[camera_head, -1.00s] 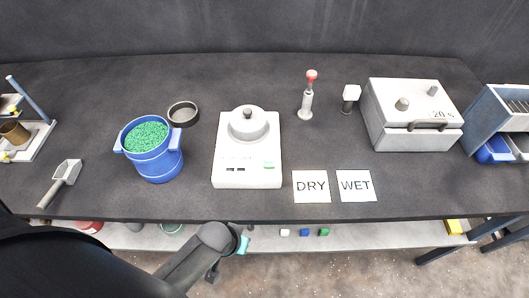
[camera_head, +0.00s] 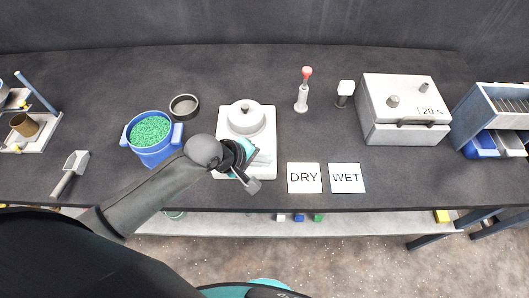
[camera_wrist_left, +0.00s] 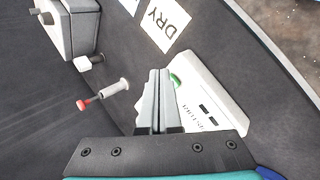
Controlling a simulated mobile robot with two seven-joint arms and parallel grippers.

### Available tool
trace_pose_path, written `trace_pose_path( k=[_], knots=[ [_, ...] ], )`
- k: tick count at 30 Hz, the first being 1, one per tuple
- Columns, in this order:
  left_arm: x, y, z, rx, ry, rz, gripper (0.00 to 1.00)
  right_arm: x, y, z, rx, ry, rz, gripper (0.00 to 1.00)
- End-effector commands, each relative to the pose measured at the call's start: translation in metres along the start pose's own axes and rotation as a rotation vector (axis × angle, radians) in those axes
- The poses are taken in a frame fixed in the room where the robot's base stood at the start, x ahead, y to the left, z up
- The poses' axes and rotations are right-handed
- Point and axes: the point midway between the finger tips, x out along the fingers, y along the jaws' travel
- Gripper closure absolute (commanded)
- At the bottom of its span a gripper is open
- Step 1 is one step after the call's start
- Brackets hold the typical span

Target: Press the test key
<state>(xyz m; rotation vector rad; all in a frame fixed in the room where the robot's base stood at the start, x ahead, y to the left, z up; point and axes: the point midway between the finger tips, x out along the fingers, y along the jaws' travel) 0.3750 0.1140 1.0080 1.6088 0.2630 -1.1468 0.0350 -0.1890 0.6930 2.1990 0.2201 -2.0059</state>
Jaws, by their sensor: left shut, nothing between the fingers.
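The white device (camera_head: 228,168) with a round lidded top (camera_head: 246,118) stands on the dark bench; it also shows in the left wrist view (camera_wrist_left: 218,112). A green key (camera_wrist_left: 175,81) on its face shows in the left wrist view, partly behind the fingers; in the head view my left gripper covers it. My left gripper (camera_head: 264,160) is over the front right of the device, shut and empty. In the left wrist view its fingers (camera_wrist_left: 158,72) lie together, tips beside the green key. I cannot tell whether they touch it. My right gripper is not in view.
DRY (camera_head: 304,178) and WET (camera_head: 347,178) cards lie to the right. A red-topped tool (camera_head: 302,95) and a grey box (camera_head: 405,115) stand farther back right.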

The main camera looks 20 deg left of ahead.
Motion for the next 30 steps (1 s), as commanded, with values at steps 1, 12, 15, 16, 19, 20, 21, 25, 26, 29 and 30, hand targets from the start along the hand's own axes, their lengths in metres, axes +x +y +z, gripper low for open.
trace_pose_path(
  k=[1, 12, 15, 16, 19, 20, 21, 25, 26, 29, 30],
  knots=[
    [-0.003, 0.01, -0.006, -0.067, -0.003, 0.015, 1.0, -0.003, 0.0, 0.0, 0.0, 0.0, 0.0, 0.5],
    [-0.016, 0.052, -0.037, -0.553, -0.056, 0.086, 1.0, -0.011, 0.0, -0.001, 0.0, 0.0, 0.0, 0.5],
    [-0.018, 0.057, -0.042, -0.622, -0.065, 0.092, 1.0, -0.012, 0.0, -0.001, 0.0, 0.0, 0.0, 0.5],
    [-0.019, 0.058, -0.042, -0.638, -0.067, 0.093, 1.0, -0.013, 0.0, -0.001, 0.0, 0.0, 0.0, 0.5],
    [-0.019, 0.06, -0.044, -0.667, -0.07, 0.097, 1.0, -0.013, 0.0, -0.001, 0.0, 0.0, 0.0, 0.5],
    [-0.02, 0.06, -0.045, -0.67, -0.07, 0.098, 1.0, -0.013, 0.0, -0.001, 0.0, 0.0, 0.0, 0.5],
    [-0.02, 0.06, -0.045, -0.673, -0.071, 0.098, 1.0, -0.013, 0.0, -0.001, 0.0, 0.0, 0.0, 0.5],
    [-0.019, 0.06, -0.045, -0.673, -0.071, 0.098, 1.0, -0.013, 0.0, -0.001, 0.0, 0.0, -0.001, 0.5],
    [-0.019, 0.06, -0.044, -0.672, -0.071, 0.098, 1.0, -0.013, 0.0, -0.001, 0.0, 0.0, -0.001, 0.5],
    [-0.019, 0.06, -0.044, -0.672, -0.071, 0.098, 1.0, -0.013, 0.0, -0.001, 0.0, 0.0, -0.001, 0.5],
    [-0.019, 0.06, -0.044, -0.671, -0.071, 0.098, 1.0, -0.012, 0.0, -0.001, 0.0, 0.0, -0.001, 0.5]
  ],
)
